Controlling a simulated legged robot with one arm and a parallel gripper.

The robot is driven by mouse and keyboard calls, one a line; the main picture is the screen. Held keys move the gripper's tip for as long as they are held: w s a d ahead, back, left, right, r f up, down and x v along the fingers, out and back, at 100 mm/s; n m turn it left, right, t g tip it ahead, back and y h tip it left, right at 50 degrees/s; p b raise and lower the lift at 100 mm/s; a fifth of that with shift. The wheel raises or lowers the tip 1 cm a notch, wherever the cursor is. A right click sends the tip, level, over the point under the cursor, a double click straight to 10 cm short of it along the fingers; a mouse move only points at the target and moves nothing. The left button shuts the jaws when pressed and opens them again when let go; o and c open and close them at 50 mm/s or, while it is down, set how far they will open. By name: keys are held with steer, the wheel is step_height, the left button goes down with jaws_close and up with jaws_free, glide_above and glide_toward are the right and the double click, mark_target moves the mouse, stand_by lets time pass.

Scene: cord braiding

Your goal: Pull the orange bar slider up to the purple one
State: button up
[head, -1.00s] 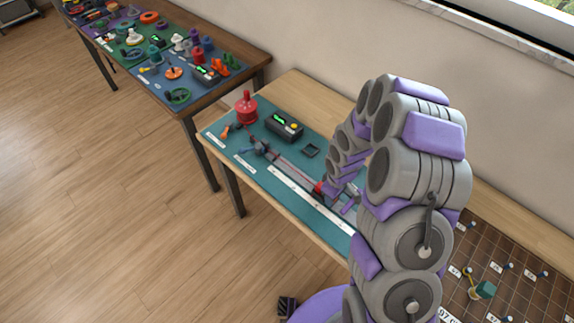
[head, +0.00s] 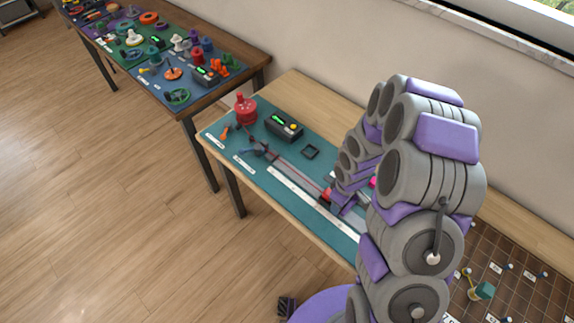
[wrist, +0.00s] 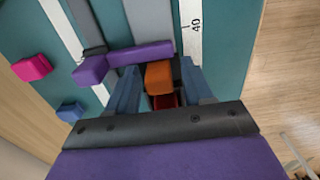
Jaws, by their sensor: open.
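The orange slider block (wrist: 159,76) sits between the two blue fingers of my gripper (wrist: 157,84) in the wrist view. The fingers are apart, one on each side of it. The purple slider bar (wrist: 141,53) lies across the rails just beyond the orange block. Their edges look very close or touching; I cannot tell which. A red part (wrist: 165,101) shows between the fingers on the near side of the orange block. In the head view my gripper is low over the rails beside a red part (head: 326,195), and the orange block cannot be made out.
A white scale strip (wrist: 191,30) marked 40 runs along the rails. A pink block (wrist: 31,67) and a blue block (wrist: 71,111) lie left in the wrist view. A black box with a green display (head: 284,125) and a red knobbed object (head: 245,108) stand at the table's far end.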

step_height(320, 180, up, 6)
steer(key=p, duration=0.3)
steer(key=shift+w+a, duration=0.1)
steer(key=shift+r, duration=0.35)
steer(key=shift+r, duration=0.25)
steer(key=s+d+r+m+g+h+b, duration=0.1)
steer(key=s+r+m, duration=0.3)
steer(key=s+r, duration=0.6)
steer(key=s+d+r+m, duration=0.25)
steer(key=s+r, duration=0.45)
steer(key=r, duration=0.5)
steer(key=s+a+r+m, duration=0.1)
steer(key=s+r+m, duration=0.1)
steer(key=s, duration=0.3)
steer(key=s+a+r+m+y, duration=0.1)
steer(key=s+m, duration=0.1)
steer(key=s, duration=0.3)
steer(key=shift+s+a+r+g+b, duration=0.3)
steer(key=shift+s+r+g, duration=0.05)
steer(key=shift+s+g, duration=0.05)
